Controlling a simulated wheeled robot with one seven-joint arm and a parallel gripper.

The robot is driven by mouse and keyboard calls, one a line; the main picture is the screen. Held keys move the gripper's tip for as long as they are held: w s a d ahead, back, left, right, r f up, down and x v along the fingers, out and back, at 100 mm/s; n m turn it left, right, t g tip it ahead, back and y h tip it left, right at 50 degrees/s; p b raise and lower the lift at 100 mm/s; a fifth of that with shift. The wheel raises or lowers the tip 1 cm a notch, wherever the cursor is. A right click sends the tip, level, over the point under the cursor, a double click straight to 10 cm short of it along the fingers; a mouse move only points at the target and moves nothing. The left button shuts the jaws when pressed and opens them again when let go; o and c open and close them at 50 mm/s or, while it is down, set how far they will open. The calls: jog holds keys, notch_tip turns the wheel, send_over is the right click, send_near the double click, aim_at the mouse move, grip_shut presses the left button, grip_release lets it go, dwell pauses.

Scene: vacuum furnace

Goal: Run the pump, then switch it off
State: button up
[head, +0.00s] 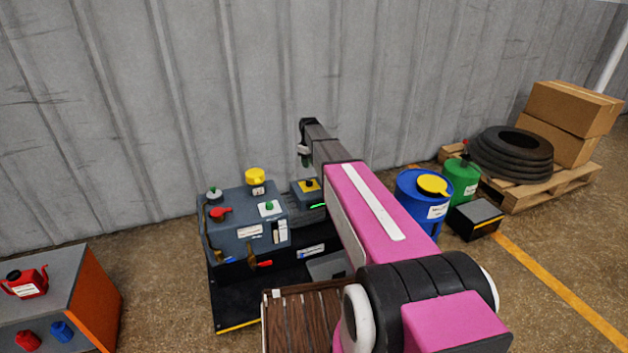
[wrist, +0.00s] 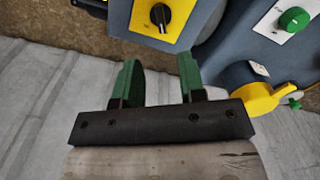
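The pump unit is a blue-grey machine (head: 235,232) on a black base, left of my arm in the head view. A black rotary knob (wrist: 160,16) sits on a yellow plate at the top of the wrist view. The same yellow plate shows on a smaller box (head: 307,186) at the machine's right. A green knob (wrist: 294,18) on a white plate also shows in the head view (head: 268,206). My gripper (wrist: 160,62) has its green fingers apart, with nothing between them. Its tips point toward the black knob and appear clear of it. In the head view my gripper (head: 304,157) hangs above the smaller box.
A yellow handle (wrist: 268,101) is near the right finger. The machine carries a red handle (head: 221,212) and a yellow-topped part (head: 255,175). A corrugated wall (head: 180,100) stands close behind. A blue drum (head: 415,205) and green drum (head: 461,181) stand right.

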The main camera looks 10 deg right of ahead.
aim_at(309, 181)
notch_tip(309, 181, down, 10)
dwell(0.5)
grip_shut()
